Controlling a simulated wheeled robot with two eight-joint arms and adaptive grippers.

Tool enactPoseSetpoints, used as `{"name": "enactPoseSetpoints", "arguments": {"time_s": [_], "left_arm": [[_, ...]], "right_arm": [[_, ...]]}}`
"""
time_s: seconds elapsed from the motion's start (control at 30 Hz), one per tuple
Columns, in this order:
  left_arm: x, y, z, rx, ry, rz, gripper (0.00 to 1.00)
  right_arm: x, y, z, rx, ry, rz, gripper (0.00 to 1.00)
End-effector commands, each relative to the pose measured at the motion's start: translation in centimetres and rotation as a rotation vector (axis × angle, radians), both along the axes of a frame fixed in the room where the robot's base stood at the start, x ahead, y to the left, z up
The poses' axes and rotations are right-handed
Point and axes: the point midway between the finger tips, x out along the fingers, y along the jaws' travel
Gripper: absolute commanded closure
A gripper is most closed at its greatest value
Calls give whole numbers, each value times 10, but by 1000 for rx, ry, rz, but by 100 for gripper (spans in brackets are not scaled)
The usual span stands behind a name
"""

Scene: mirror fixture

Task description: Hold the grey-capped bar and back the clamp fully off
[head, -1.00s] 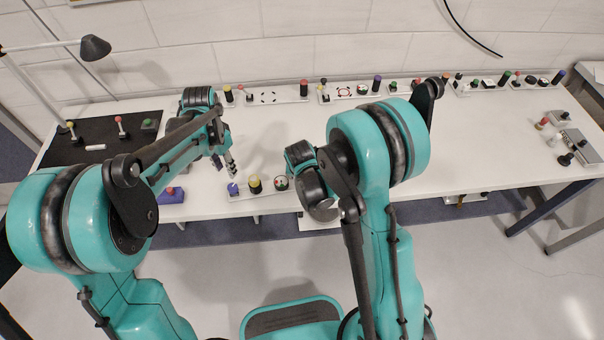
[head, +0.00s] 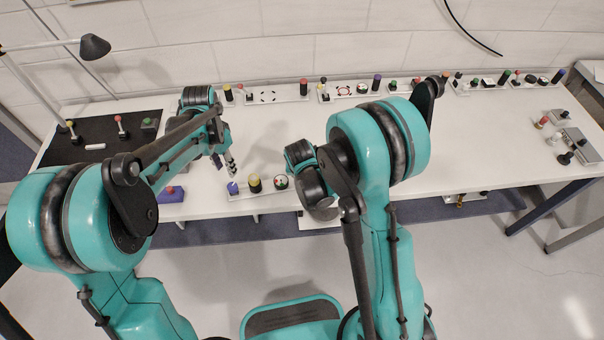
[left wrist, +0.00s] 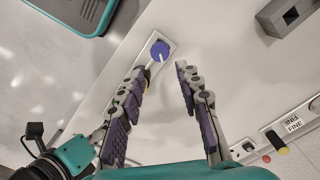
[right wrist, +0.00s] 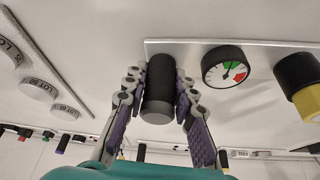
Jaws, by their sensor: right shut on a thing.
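The grey-capped bar (right wrist: 155,113), a dark cylinder with a grey end, stands on a pale metal plate (right wrist: 190,46) in the right wrist view. My right gripper (right wrist: 160,76) is shut around it, a finger on each side; my arm hides this in the head view. On the same plate are a round gauge (right wrist: 229,67), a black and yellow knob (right wrist: 298,90) and a blue lobed knob (head: 233,188). The blue knob, perhaps the clamp's, also shows in the left wrist view (left wrist: 160,50). My left gripper (left wrist: 160,72) is open and empty close to it, fingers apart.
A blue block with a red button (head: 171,194) sits left of the plate. Panels with knobs and buttons line the table's back edge, one being a panel (head: 350,92). A dark mat (head: 95,155) lies at the left. The table's right middle (head: 480,140) is clear.

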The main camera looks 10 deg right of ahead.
Motion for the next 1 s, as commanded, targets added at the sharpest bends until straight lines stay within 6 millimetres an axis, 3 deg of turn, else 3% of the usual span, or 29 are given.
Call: {"name": "enactPoseSetpoints", "arguments": {"time_s": [0.2, 0.27, 0.53, 0.8, 1.0], "left_arm": [[0, 0, 0, 0, 0, 0, 66], [0, 0, 0, 0, 0, 0, 50], [-2, 7, 0, -37, -6, -36, 50], [-16, 38, 6, -245, -121, -285, 50], [-20, 48, 12, -318, -215, -403, 50]], "right_arm": [[0, 0, 0, 0, 0, 0, 100], [0, 0, 0, 0, 0, 0, 100], [0, 0, 0, 0, -1, 0, 100], [0, 0, 0, 0, -1, 0, 100], [0, 0, 0, 0, 0, 0, 100]]}}
